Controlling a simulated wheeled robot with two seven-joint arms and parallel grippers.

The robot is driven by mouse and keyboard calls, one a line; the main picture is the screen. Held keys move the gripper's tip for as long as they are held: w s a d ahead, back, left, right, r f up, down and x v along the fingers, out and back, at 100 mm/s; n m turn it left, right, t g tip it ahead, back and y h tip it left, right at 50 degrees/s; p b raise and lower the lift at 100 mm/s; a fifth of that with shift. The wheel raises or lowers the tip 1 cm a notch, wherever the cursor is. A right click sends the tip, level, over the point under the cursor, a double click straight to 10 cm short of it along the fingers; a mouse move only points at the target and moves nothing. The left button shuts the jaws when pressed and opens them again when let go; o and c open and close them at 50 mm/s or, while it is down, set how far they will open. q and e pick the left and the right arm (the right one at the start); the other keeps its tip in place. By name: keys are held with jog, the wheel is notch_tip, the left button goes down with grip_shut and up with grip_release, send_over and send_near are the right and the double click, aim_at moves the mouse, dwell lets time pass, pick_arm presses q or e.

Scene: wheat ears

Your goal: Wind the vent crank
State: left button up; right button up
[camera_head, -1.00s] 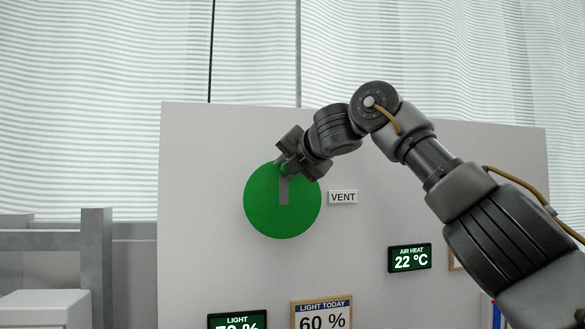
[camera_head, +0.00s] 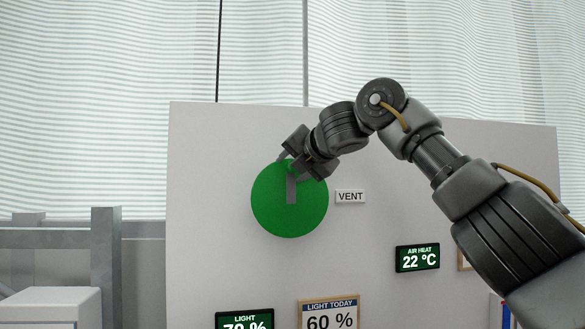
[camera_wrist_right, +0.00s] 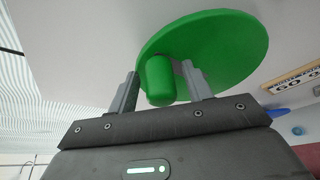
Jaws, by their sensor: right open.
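The vent crank is a green disc (camera_head: 290,215) on a pale panel, with a grey bar (camera_head: 291,190) running up from its middle. A green knob (camera_wrist_right: 159,82) stands out from the disc near its top. My right gripper (camera_head: 293,165) is at the top of the disc in the head view. In the right wrist view its two fingers (camera_wrist_right: 160,76) are open, one on each side of the knob, with a gap showing on the left. The knob is partly hidden by the gripper in the head view. My left gripper is out of view.
The pale panel (camera_head: 210,260) carries a VENT label (camera_head: 350,197), an air heat display (camera_head: 417,258), a light display (camera_head: 244,320) and a light today sign (camera_head: 328,314). A grey frame (camera_head: 105,260) and a white box (camera_head: 55,303) stand at the left.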

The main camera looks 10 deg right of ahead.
jog(key=shift+s+d+b, duration=0.15)
jog(key=shift+s+b, duration=0.15)
jog(key=shift+s, duration=0.05)
jog(key=b+v, duration=0.4)
jog(key=v, duration=0.6)
jog(key=shift+a+r, duration=0.1)
jog(key=shift+a, duration=0.1)
